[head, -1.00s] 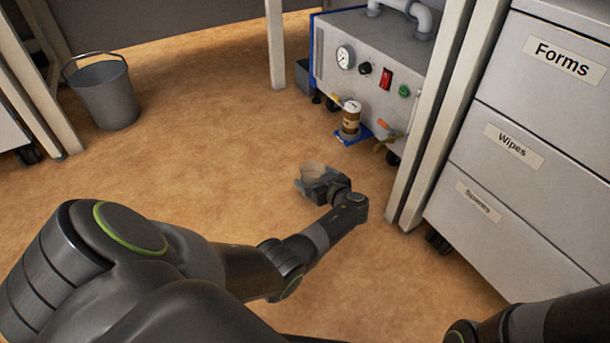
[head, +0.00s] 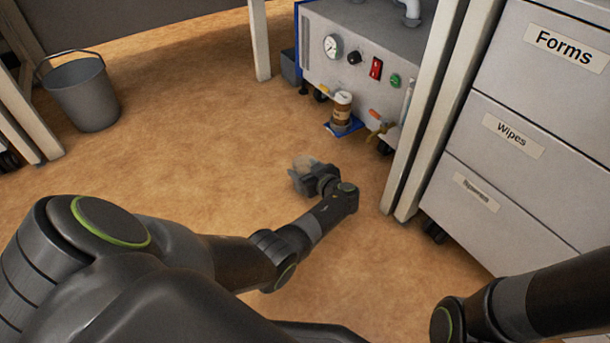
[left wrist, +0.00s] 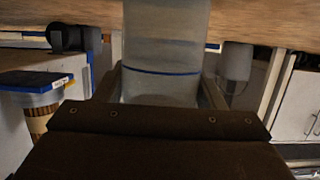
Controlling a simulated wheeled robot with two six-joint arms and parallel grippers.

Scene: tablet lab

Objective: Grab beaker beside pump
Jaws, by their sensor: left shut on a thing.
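The beaker (left wrist: 165,60) is a clear, frosted-looking vessel with a blue line around it, large in the left wrist view. In the head view it shows as a pale shape (head: 304,162) low over the floor. My left gripper (head: 303,177) is shut on the beaker, with a finger on each side of it in the left wrist view (left wrist: 160,88). The pump (head: 365,75) is a grey box with a gauge, a red switch and a green knob, behind and right of the gripper. My right gripper is out of view; only part of my right arm shows.
White posts and a drawer cabinet (head: 520,120) stand at the right. A grey bucket (head: 84,95) stands far left. The floor (head: 190,140) between is open.

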